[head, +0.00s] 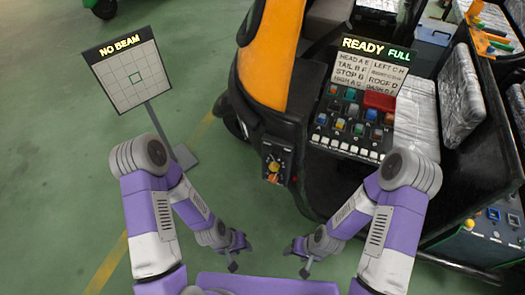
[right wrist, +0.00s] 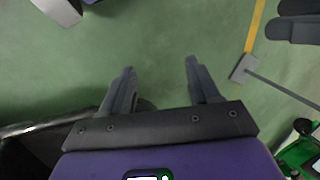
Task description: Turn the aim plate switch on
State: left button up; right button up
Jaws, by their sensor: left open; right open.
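The aim plate (head: 125,88) is a pale gridded board on a grey post at the left of the head view. A small green square is drawn on its grid, and the sign on top (head: 120,45) reads "NO BEAM". I cannot make out which control is its switch. My left gripper (head: 240,256) is open and empty at the bottom middle, well apart from the plate. My right gripper (head: 296,262) is open and empty to the right of it. The right wrist view shows its two fingers (right wrist: 160,68) apart over bare green floor.
An orange and black rickshaw (head: 270,50) stands at centre right. It carries a button panel (head: 350,122), a "READY FULL" sign (head: 377,50) and a black box with a yellow knob (head: 273,170). The plate's grey foot (head: 184,158) stands on open green floor.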

aim_at(275, 155)
jog(key=s+n+g+h, duration=0.4)
jog(key=s+n+h, duration=0.1)
jog(key=n, duration=1.4)
jog(key=w+d+r+n+t+h, duration=0.45)
jog(key=w+n+h, duration=0.3)
jog(key=n, duration=1.05)
jog(key=w+a+r+n+t+y+b, duration=0.1)
jog(key=w+a+r+n+t+y, duration=0.2)
jog(key=w+a+r+n+t, duration=1.6)
jog(key=shift+w+d+f+n+g+b, duration=0.3)
jog(key=shift+w+d+n+g, duration=0.2)
jog(key=shift+d, duration=0.2)
jog(key=shift+w+d+f+n+g+b, duration=0.25)
jog(key=shift+w+d+n, duration=0.15)
jog(key=shift+d+n, duration=0.25)
jog(key=shift+w+d+f+n+g+b, duration=0.3)
jog(key=shift+w+d+n+g, duration=0.15)
jog(key=shift+d, duration=0.3)
